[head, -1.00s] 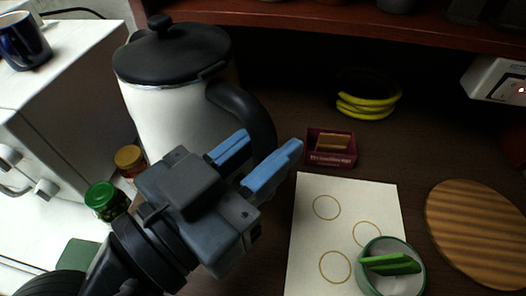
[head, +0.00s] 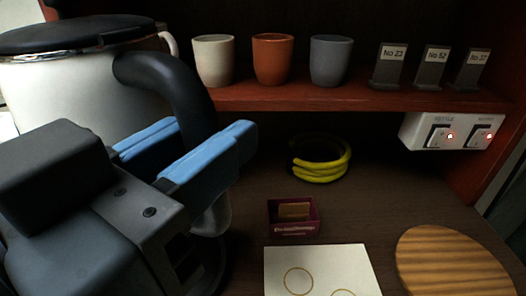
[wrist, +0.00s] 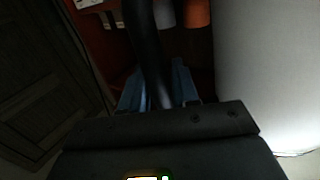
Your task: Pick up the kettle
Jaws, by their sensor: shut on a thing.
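The kettle (head: 85,100) has a pale body, a black lid and a black curved handle (head: 180,85). It is large at the left of the head view, its lid above the shelf edge in the picture. My gripper (head: 205,142), with blue fingers, is shut on the handle. In the wrist view, the dark handle (wrist: 147,45) runs down between the fingers (wrist: 156,88), and the pale kettle body (wrist: 270,70) fills the right side. My gripper hides the kettle's lower part and underside.
A red-brown shelf (head: 310,97) holds a cream, an orange and a grey cup (head: 331,62) and label stands. A white switch box (head: 455,131) is under it. Yellow rings (head: 322,172), a maroon box (head: 294,226), a paper sheet (head: 315,262) and a wooden board (head: 450,262) lie on the counter.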

